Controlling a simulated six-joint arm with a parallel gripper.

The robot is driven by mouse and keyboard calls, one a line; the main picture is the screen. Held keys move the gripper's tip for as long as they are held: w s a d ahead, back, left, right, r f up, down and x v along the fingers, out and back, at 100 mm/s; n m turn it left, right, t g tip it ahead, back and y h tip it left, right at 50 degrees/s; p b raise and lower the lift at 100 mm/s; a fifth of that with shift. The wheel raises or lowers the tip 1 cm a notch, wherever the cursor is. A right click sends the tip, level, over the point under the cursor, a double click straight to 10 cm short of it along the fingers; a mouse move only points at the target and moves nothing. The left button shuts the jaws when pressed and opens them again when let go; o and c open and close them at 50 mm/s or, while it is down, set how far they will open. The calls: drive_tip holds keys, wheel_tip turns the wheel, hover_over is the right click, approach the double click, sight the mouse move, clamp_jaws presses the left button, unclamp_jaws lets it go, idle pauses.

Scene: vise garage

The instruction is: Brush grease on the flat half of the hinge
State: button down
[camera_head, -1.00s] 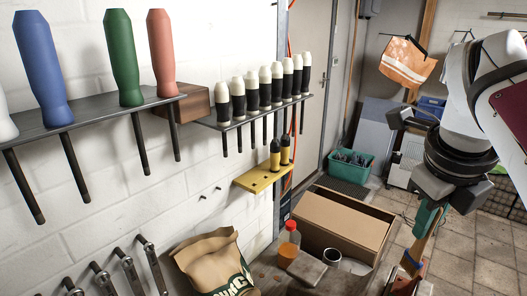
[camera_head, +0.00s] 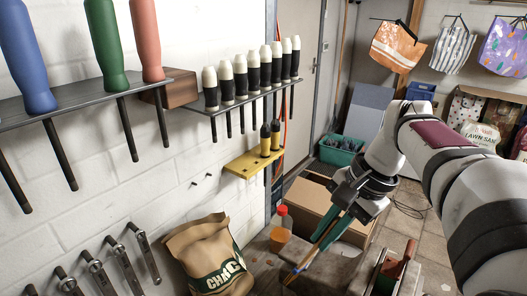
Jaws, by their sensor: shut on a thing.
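My gripper (camera_head: 322,243) is at the centre right of the head view, over the workbench (camera_head: 336,272). Its green fingers are shut on a thin, wooden-looking brush (camera_head: 308,259). The brush slants down to the left, its lower end close above or touching the bench; I cannot tell which. I cannot make out the hinge or any grease. My arm hides part of the bench.
A paper sack (camera_head: 208,262) stands by the wall. A reddish-brown and green object (camera_head: 391,272) is at the right of the bench.

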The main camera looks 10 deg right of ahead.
sight(305, 260)
drive_tip(key=a+n, duration=0.1)
drive_tip(key=n, duration=0.1)
drive_tip(key=a+f+n+g, duration=0.1)
drive_tip(key=n, duration=0.1)
drive_tip(key=f+n+g, duration=0.1)
drive_tip(key=n, duration=0.1)
drive_tip(key=shift+w+a, duration=0.35)
drive_tip(key=shift+a, duration=0.05)
drive_tip(key=s+d+r+m+t+h, duration=0.2)
drive_tip(key=s+d+r+m, duration=0.1)
drive_tip(key=d+r+m, duration=0.5)
drive_tip(key=s+d+r+m+t+h, duration=0.25)
drive_tip(key=d+r+m, duration=0.25)
drive_tip(key=m, duration=0.6)
drive_tip(key=shift+w+d+f, duration=1)
drive_tip(key=shift+d+f, duration=0.15)
drive_tip(key=shift+f, duration=1.55)
drive_tip(key=shift+w+d+f, duration=0.95)
drive_tip(key=shift+d+f, duration=0.2)
drive_tip(key=shift+f, duration=1.55)
drive_tip(key=shift+s+a, duration=2.2)
wheel_tip(305, 260, up, 11)
drive_tip(key=shift+y, duration=0.45)
drive_tip(key=shift+f, duration=0.1)
